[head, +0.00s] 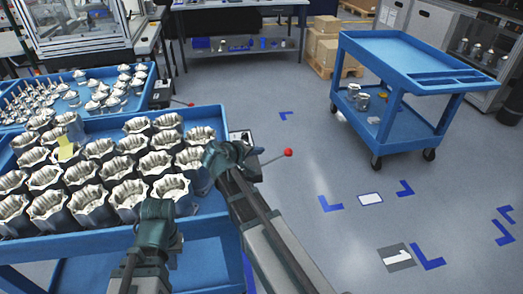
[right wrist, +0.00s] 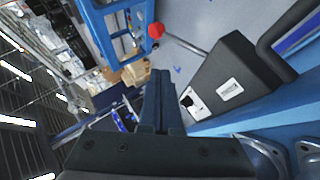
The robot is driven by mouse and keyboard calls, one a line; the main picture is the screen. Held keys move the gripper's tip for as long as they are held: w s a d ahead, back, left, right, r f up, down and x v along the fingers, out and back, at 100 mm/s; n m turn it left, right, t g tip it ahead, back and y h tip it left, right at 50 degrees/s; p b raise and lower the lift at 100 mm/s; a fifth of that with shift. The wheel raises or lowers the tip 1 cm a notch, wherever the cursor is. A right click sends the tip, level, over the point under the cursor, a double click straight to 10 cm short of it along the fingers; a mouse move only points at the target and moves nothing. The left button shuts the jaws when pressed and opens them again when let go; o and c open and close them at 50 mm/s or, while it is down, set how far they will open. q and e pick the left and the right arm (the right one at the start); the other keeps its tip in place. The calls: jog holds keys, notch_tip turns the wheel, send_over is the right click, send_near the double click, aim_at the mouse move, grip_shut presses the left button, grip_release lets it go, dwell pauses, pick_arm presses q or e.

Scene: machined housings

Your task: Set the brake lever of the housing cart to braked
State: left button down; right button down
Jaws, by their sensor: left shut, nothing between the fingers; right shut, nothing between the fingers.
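The housing cart (head: 225,215) is a blue cart loaded with rows of open metal housings, at the left of the head view. Its brake lever (head: 288,152), a thin rod with a red ball, sticks out to the right from the cart's right side. In the right wrist view the red ball (right wrist: 155,31) and rod run to a dark box (right wrist: 235,80) with a white label. My right gripper (head: 257,150) is shut and empty, close to the lever; its fingers (right wrist: 157,90) show no clear contact with it. My left gripper (head: 157,209) is shut and empty above the housings.
A second blue cart (head: 95,72) with small metal parts and its own red-tipped lever (head: 190,104) stands behind. An emptier blue cart (head: 400,62) stands at the right. Floor between is clear, with blue corner marks (head: 330,203). A workbench (head: 240,4) is at the back.

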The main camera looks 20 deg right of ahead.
jog(key=shift+w+d+r, duration=0.2)
jog(key=shift+w+r, duration=0.1)
jog(key=shift+w, duration=0.35)
jog(key=b, duration=0.5)
send_over(275, 159)
jog(key=a, duration=0.1)
jog(key=f, duration=0.5)
jog(key=shift+w+a+f, duration=0.2)
jog(key=shift+w, duration=0.15)
jog(key=shift+s+d+f+b, duration=0.45)
jog(key=shift+d+b, duration=0.1)
jog(key=shift+d, duration=0.15)
jog(key=shift+s+d+f+b, duration=0.35)
jog(key=shift+d+f+b, duration=0.1)
jog(key=shift+d+b, duration=0.15)
jog(key=shift+d, duration=0.15)
